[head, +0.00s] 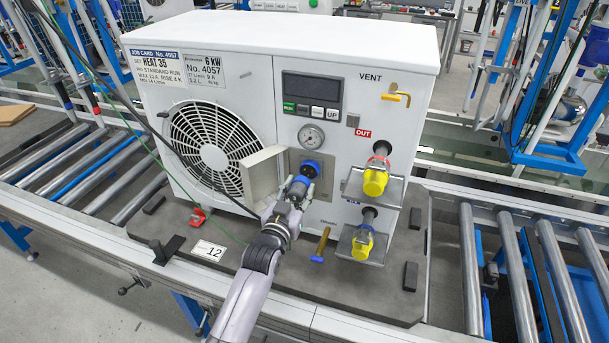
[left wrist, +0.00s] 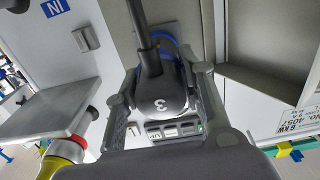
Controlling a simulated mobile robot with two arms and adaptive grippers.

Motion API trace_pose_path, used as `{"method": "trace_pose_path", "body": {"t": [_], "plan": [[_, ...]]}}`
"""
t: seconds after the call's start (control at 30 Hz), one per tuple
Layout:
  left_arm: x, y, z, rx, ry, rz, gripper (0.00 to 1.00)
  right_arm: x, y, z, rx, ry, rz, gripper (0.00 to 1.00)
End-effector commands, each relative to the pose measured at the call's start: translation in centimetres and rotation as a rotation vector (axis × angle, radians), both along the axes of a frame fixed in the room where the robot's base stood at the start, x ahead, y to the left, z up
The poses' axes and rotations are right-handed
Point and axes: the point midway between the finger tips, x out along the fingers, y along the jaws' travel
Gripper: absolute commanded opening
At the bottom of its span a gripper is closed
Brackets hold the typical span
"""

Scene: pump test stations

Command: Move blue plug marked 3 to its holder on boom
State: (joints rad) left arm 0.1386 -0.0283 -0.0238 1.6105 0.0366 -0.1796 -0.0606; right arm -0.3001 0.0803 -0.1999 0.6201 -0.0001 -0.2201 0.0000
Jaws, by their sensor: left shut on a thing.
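The blue plug marked 3 (head: 298,186) is at the square recessed panel on the front of the white heat unit (head: 320,215). Its blue end meets or nearly meets a blue round socket (head: 309,168); I cannot tell if it is seated. My left gripper (head: 294,194) is shut on the plug. In the left wrist view, the plug's dark body (left wrist: 162,98) with a white 3 sits between both fingers (left wrist: 165,100), its cable rising from it, blue showing behind. My right gripper is not in view. I cannot make out the plug's holder on the boom.
An open metal flap (head: 263,172) stands just left of the socket. Two yellow-capped fittings (head: 375,183) (head: 362,243) on shelves stick out at right. A dark cable (head: 120,110) crosses the unit's left side. Roller conveyors (head: 515,270) lie on both sides.

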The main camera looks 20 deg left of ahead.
Motion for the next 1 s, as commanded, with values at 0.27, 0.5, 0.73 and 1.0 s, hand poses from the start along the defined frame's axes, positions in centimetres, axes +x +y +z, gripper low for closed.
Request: {"method": "trace_pose_path", "body": {"t": [0.27, 0.5, 0.73, 1.0], "plan": [[-1.1, 0.0, 0.2, 0.000, -0.002, 0.000, 0.00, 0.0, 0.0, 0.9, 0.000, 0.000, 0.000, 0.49], [-1.3, 0.0, 0.1, 0.000, -0.002, 0.000, 0.00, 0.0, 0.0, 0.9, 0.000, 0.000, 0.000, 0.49], [-1.6, 0.0, 0.0, 0.000, -0.001, -0.001, 0.00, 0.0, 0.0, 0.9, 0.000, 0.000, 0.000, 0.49], [-9.4, -1.1, -1.4, 0.001, 0.005, -0.007, 0.00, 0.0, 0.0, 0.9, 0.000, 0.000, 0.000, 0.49]]}}
